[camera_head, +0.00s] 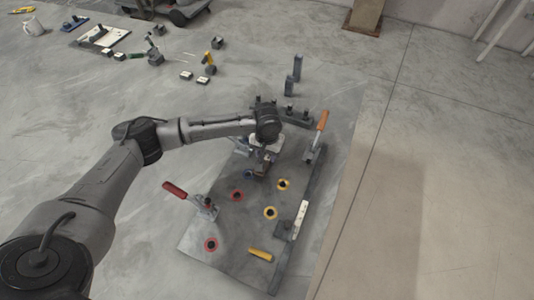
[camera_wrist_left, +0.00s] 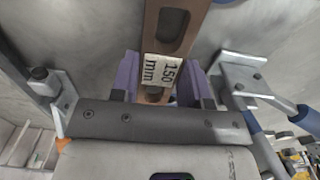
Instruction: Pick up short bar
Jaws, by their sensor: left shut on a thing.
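The short bar (camera_wrist_left: 172,32) is a brown bar with long slots and a white "150 mm" label, seen in the left wrist view. My left gripper (camera_wrist_left: 160,76) is shut on it, with a purple finger on each side of the labelled part. In the head view my left gripper (camera_head: 262,163) is over the upper part of the grey plate (camera_head: 228,213). Only a small brownish bit of the bar (camera_head: 261,169) shows under the gripper there. I cannot tell whether the bar touches the plate. My right gripper is in neither view.
A red-handled clamp (camera_head: 176,189) stands at the plate's left, an orange-handled clamp (camera_head: 321,122) at its upper right, and a white-handled clamp (camera_head: 299,220) at its right edge. Red and yellow rings and a yellow piece (camera_head: 261,254) lie on the plate. Dark blocks stand behind it.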

